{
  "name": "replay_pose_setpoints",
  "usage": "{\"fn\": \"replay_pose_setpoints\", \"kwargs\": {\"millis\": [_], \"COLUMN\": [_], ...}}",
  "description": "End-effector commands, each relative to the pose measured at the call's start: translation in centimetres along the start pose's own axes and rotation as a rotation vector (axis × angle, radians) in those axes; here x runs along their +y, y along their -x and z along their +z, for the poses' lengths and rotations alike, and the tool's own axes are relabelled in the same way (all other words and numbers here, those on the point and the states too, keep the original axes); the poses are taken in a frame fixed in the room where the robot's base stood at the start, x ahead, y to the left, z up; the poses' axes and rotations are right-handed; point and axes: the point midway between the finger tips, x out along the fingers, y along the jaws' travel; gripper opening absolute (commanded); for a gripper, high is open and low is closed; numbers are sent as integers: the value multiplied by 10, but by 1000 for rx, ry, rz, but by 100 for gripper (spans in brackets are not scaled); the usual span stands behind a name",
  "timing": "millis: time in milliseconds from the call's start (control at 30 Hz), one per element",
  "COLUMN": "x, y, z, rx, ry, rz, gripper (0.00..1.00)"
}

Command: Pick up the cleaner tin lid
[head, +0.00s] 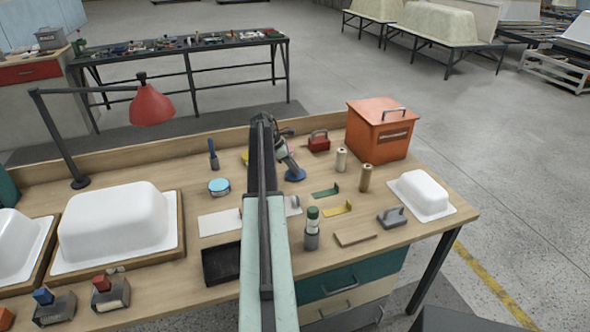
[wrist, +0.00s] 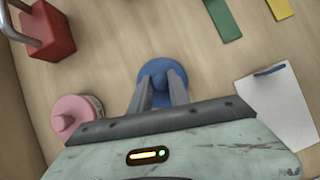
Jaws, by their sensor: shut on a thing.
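The cleaner tin lid, a round blue disc with a raised knob, shows in the wrist view (wrist: 148,76) and in the head view (head: 297,177), right of my arm. My gripper (wrist: 164,82) is shut on its knob, with one finger on each side. In the head view my gripper (head: 289,164) reaches down to the lid from the back. The fingers cover part of the lid. I cannot tell whether the lid touches the bench or hangs just above it.
A red handled block (head: 318,144) stands behind the lid, and a pink knobbed thing (wrist: 76,115) is nearby. Green (head: 325,192) and yellow (head: 338,209) pieces lie in front. Two upright cylinders (head: 365,178) and an orange box (head: 372,133) stand to the right.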

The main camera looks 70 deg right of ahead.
Motion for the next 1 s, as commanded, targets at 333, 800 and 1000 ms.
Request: {"fn": "replay_pose_setpoints", "kwargs": {"millis": [333, 800, 1000], "x": [-20, -101, -115], "y": [36, 82, 90], "z": [1, -60, -72], "rx": [0, 0, 0], "ry": [3, 1, -1], "rz": [0, 0, -1], "gripper": [0, 0, 0]}}
